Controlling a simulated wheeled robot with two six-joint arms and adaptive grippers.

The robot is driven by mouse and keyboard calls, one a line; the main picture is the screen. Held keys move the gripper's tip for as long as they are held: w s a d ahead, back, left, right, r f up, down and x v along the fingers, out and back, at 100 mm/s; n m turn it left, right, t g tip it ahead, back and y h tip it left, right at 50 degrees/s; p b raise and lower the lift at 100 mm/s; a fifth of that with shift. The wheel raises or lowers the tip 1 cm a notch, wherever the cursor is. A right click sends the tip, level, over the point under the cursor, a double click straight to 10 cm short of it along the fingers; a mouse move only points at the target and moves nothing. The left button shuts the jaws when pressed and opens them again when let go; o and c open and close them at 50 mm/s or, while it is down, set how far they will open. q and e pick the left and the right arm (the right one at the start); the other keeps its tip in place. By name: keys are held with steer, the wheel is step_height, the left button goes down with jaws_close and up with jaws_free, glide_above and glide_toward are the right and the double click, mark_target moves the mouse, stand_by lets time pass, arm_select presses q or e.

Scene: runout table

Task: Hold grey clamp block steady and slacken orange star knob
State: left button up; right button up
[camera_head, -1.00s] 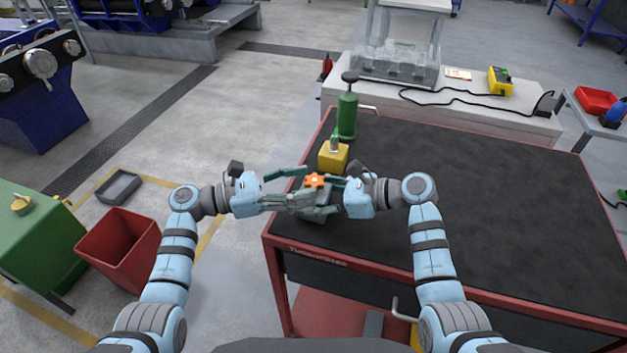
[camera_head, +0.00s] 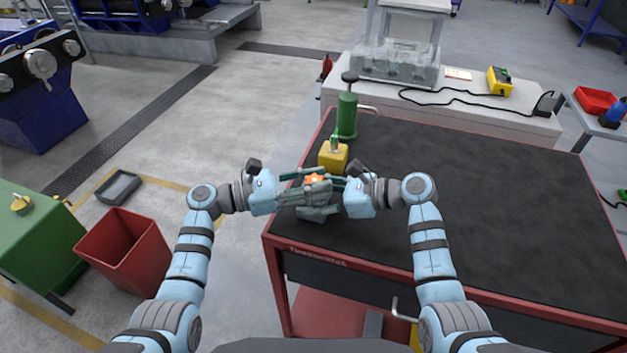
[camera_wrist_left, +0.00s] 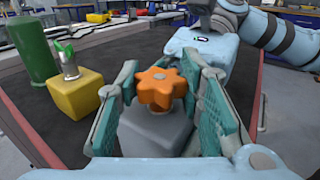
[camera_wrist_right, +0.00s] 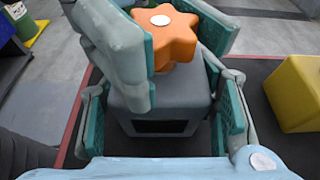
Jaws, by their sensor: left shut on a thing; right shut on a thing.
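The orange star knob (camera_head: 314,179) sits on top of the grey clamp block (camera_head: 312,216) near the left front corner of the cart. My left gripper (camera_head: 318,185) comes in from the left with its fingers on both sides of the knob, shut on it. The knob shows between those fingers in the left wrist view (camera_wrist_left: 160,86). My right gripper (camera_wrist_right: 160,92) is shut on the block, lower down, with one finger on each side of it. The block's dark front opening shows in the right wrist view. In the head view, fingers hide much of the block.
A yellow block (camera_head: 333,157) with a green-topped fitting stands just behind the clamp block. A green cylinder (camera_head: 347,116) with a dark knob stands behind that. The black cart top (camera_head: 480,200) is clear to the right. A red bin (camera_head: 122,252) stands on the floor at left.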

arm_select(q)
steer(key=shift+t, duration=0.3)
steer(key=shift+f+n+t+y, duration=0.1)
steer(key=shift+n+t+y, duration=0.7)
steer(key=shift+n+t, duration=0.75)
steer(key=shift+n+t+y, duration=1.35)
steer(key=shift+t+y, duration=0.05)
steer(key=shift+t, duration=0.75)
steer(key=o, duration=1.2)
steer(key=v, duration=1.2)
steer(key=shift+s, duration=0.1)
